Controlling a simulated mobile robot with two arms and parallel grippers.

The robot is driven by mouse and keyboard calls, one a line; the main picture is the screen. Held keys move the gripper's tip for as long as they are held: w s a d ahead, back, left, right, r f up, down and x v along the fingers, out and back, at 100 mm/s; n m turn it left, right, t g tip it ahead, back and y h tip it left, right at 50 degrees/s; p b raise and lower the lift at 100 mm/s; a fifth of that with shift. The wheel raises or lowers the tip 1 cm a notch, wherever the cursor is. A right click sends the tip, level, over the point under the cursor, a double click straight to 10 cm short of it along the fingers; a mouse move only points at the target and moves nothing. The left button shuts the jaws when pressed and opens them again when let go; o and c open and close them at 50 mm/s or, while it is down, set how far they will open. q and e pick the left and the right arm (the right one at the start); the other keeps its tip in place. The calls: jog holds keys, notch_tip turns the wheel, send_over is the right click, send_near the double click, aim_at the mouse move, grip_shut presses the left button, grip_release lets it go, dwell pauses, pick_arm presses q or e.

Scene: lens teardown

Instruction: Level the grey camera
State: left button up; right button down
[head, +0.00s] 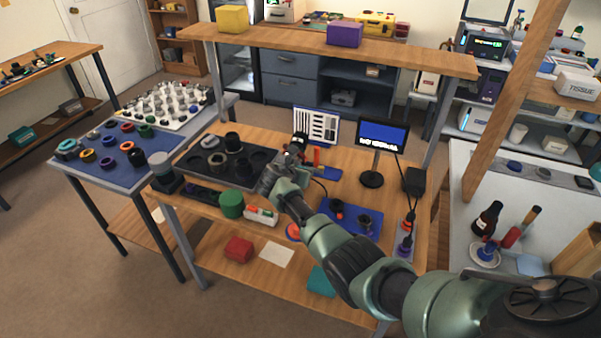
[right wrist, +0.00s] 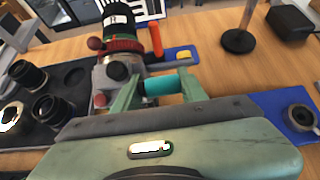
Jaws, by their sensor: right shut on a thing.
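The grey camera (right wrist: 112,72) shows in the right wrist view as a grey body with a black, red-ringed lens (right wrist: 122,24) rising from it. It stands by a blue base (right wrist: 182,55) with an orange upright handle (right wrist: 156,40). In the head view the dark lens (head: 299,140) shows just beyond my right gripper (head: 290,162). In the wrist view my right gripper (right wrist: 160,88) is shut on a teal cylinder (right wrist: 160,86) beside the camera. I cannot tell how far the camera is tilted. My left gripper is not in view.
A black tray (head: 184,156) with several lens parts lies left of the camera. A monitor (head: 382,137) and a chart board (head: 317,127) stand behind. A green cylinder (head: 231,204) and a blue mat (head: 335,222) are near the front edge. An overhead shelf (head: 290,41) spans the bench.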

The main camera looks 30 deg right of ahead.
jog(key=shift+w+d+r+g+y+p, duration=0.1)
jog(key=shift+w+d+g+y+p, duration=0.15)
jog(key=shift+d+g+y, duration=0.3)
jog(key=shift+w+d+r+g+y+p, duration=0.1)
jog(key=shift+w+d+g+y, duration=0.25)
jog(key=shift+d, duration=0.5)
dwell(1.1)
jog(key=c, duration=1)
grip_release()
jog(key=shift+o, duration=0.2)
jog(key=shift+d, duration=0.15)
jog(key=shift+w+a, duration=0.1)
jog(key=shift+a, duration=0.2)
jog(key=shift+r, duration=0.1)
